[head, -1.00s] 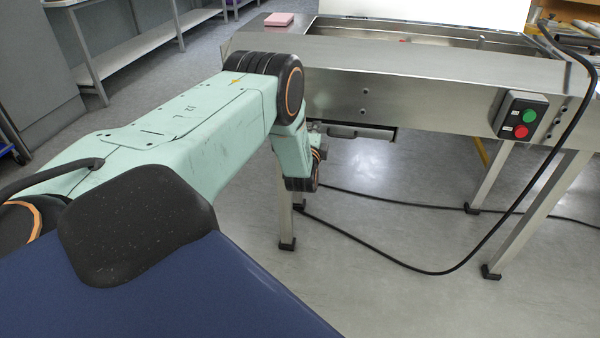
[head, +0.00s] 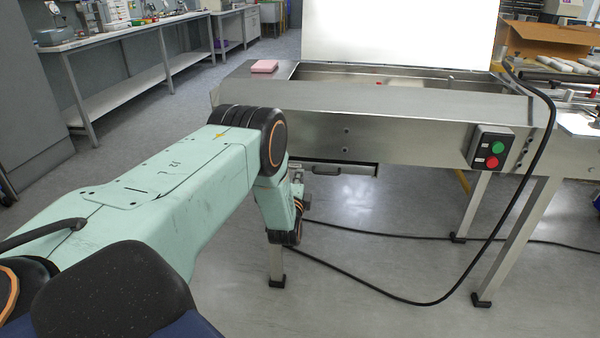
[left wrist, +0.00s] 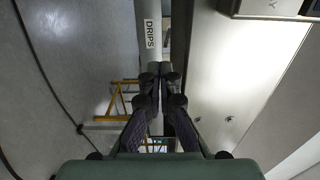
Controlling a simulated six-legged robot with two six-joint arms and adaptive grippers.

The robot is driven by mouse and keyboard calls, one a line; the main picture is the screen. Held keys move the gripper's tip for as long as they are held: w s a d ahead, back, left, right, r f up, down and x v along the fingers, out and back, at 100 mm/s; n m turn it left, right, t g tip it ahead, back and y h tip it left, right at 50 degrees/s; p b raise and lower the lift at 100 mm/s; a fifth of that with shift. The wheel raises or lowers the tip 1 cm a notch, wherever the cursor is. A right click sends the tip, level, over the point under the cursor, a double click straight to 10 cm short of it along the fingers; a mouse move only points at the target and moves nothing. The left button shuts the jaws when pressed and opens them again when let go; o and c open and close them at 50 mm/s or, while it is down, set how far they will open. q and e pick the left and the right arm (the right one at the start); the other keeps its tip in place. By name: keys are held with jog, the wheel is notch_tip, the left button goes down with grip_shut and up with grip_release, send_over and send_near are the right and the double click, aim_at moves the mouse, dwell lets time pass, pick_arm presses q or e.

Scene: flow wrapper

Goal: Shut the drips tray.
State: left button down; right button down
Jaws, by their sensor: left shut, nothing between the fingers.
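The drips tray (head: 355,169) sits low under the front panel of the steel machine, with a grey handle (head: 327,171) on its front. In the left wrist view a white label reading DRIPS marks the tray front (left wrist: 149,60), beside a dark gap. My left gripper (left wrist: 160,74) is shut and empty, its fingertips close to the tray front; I cannot tell whether they touch it. In the head view my left wrist hides part of the tray's left end and most of the gripper. My right gripper is in neither view.
The machine's long steel panel (head: 400,139) is above the tray. A control box (head: 490,148) with green and red buttons is on its right, and a black cable (head: 420,303) loops to the floor. The machine's legs stand nearby.

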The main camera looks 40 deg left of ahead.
pick_arm(q)
jog(key=p+v, duration=0.3)
jog(key=v, duration=0.5)
jog(key=shift+s, duration=0.25)
jog(key=shift+d+r, duration=0.15)
jog(key=shift+d, duration=0.05)
